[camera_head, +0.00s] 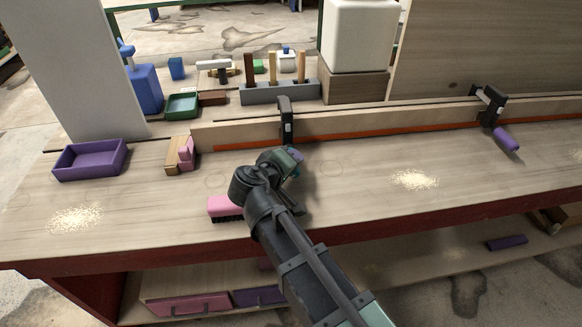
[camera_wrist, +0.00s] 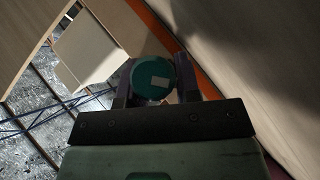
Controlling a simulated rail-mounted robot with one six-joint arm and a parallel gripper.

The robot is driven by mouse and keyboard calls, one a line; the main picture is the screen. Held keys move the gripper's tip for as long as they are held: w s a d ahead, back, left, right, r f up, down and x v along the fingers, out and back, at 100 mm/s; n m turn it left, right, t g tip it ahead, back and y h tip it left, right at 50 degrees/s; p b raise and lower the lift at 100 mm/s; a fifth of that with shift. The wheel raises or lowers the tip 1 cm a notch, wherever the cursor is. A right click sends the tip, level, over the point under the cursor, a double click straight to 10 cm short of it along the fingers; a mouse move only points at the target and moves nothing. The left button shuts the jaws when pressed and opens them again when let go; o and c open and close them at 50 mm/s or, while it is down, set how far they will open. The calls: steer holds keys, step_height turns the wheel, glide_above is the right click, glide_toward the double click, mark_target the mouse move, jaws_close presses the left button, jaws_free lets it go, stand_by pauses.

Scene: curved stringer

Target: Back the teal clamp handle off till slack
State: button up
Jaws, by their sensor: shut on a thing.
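The teal clamp handle (camera_wrist: 152,78) shows end-on in the wrist view, with a pale patch on its round face. My gripper (camera_wrist: 160,88) is shut on it, one finger on each side. In the head view the handle (camera_head: 296,156) is a small teal patch, mostly hidden by my gripper (camera_head: 291,168). The dark clamp (camera_head: 287,118) it belongs to stands on the long curved wooden stringer (camera_head: 245,132). A second clamp (camera_head: 489,103) with a purple handle (camera_head: 506,139) grips the stringer at the right.
A pink brush (camera_head: 225,207) lies left of my wrist. A purple tray (camera_head: 91,159) and a wooden block with a pink part (camera_head: 181,154) are farther left. Sawdust piles (camera_head: 415,179) lie on the bench. A tool rack (camera_head: 279,92) stands behind the stringer.

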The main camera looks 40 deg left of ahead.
steer(key=shift+f+t+h+b, duration=0.15)
steer(key=shift+t+h+b, duration=0.15)
steer(key=shift+t+b, duration=0.1)
steer(key=shift+n, duration=0.3)
steer(key=o, duration=0.9)
steer(key=shift+r, duration=0.2)
